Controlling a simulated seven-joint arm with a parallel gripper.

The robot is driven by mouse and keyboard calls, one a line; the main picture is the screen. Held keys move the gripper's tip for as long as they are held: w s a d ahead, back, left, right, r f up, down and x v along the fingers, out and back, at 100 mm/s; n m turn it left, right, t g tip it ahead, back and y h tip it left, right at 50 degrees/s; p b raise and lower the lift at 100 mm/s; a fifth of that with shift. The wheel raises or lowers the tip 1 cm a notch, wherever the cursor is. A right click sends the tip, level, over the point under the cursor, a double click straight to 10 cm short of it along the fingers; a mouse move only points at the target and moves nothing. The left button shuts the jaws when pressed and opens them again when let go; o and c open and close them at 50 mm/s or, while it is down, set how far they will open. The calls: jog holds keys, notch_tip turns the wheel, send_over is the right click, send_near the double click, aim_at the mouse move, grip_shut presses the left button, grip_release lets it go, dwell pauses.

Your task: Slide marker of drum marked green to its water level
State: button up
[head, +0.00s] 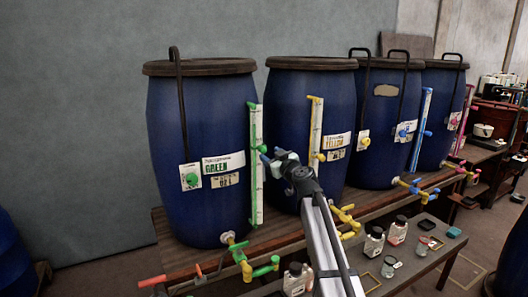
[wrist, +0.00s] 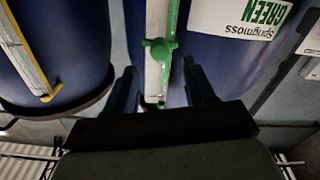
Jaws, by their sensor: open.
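The drum marked GREEN (head: 205,120) is the leftmost blue drum standing on the bench; its label appears upside down in the wrist view (wrist: 268,14). An upright pale gauge strip with green edging (head: 257,195) runs down its right side. The green marker (wrist: 160,51) is a knob on this strip, around mid-height. My gripper (head: 271,156) is open beside the strip in the head view. In the wrist view its two dark fingers (wrist: 162,88) lie either side of the strip's line, with the marker just beyond their tips. I cannot make out the water level.
The drum marked YELLOW (head: 285,95) stands close on the right, with its yellow gauge (head: 316,125) near my gripper. More drums stand further right. Taps, including a green one (head: 262,270), stick out below. Small bottles (head: 374,242) stand on a lower shelf.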

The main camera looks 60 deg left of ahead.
aim_at(264, 150)
jog(key=a, duration=0.6)
jog(key=shift+a, duration=0.15)
jog(key=shift+c, duration=0.3)
grip_shut()
